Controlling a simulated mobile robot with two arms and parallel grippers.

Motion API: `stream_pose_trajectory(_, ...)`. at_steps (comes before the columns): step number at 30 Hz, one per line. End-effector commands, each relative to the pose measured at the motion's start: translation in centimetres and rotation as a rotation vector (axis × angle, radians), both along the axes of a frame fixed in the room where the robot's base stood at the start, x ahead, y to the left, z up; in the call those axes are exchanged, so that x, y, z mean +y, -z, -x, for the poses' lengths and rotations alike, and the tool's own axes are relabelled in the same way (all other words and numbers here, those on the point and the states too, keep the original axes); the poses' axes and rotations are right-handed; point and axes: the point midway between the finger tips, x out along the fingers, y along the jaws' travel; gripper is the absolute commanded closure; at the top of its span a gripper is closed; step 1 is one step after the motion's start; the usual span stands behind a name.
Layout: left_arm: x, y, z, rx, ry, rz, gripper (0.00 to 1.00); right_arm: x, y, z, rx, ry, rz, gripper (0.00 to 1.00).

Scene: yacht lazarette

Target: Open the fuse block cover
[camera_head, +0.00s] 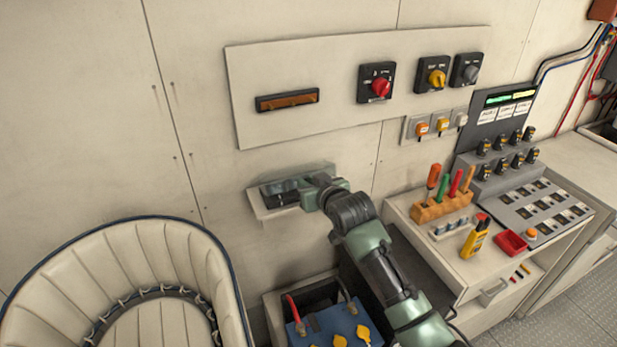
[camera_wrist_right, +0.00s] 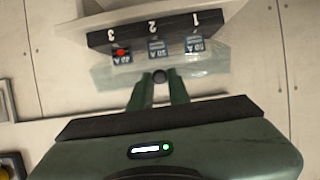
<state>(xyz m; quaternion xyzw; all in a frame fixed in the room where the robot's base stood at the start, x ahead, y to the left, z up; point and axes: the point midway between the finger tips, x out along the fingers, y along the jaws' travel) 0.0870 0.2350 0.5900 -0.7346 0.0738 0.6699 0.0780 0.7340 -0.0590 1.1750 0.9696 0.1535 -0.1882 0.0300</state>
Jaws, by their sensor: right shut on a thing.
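The fuse block (camera_head: 280,197) sits on a small pale shelf on the wall, below the white panel. In the right wrist view its black strip (camera_wrist_right: 135,34) shows upside-down numbers 1, 2 and 3, with fuses beside them; the one at 3 has a red spot. The clear fuse block cover (camera_wrist_right: 208,62) shows as a thin see-through sheet at the fuses; its exact angle is hard to tell. My right gripper (camera_wrist_right: 160,82) is shut on the cover's small dark round knob. In the head view my right gripper (camera_head: 312,194) hides the block's right part. My left gripper is out of view.
The wall panel (camera_head: 338,111) with rotary switches is above. A bench at right holds an orange tool rack (camera_head: 441,208), a yellow tester (camera_head: 475,236) and a red tray (camera_head: 510,242). A blue battery (camera_head: 335,326) is below, and a cream seat (camera_head: 130,265) at left.

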Motion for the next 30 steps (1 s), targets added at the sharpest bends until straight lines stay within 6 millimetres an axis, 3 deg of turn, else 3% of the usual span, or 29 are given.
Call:
stream_pose_trajectory(9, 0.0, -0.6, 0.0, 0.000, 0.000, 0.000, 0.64, 0.2, -2.1, -0.8, 0.163, 0.000, 0.053, 1.00)
stream_pose_trajectory(29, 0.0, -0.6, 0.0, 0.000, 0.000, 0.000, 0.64, 0.4, -2.7, -1.0, 0.227, 0.000, 0.072, 1.00)
stream_pose_trajectory(30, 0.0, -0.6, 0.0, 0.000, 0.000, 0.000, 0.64, 0.4, -2.7, -1.0, 0.227, 0.000, 0.072, 0.77)
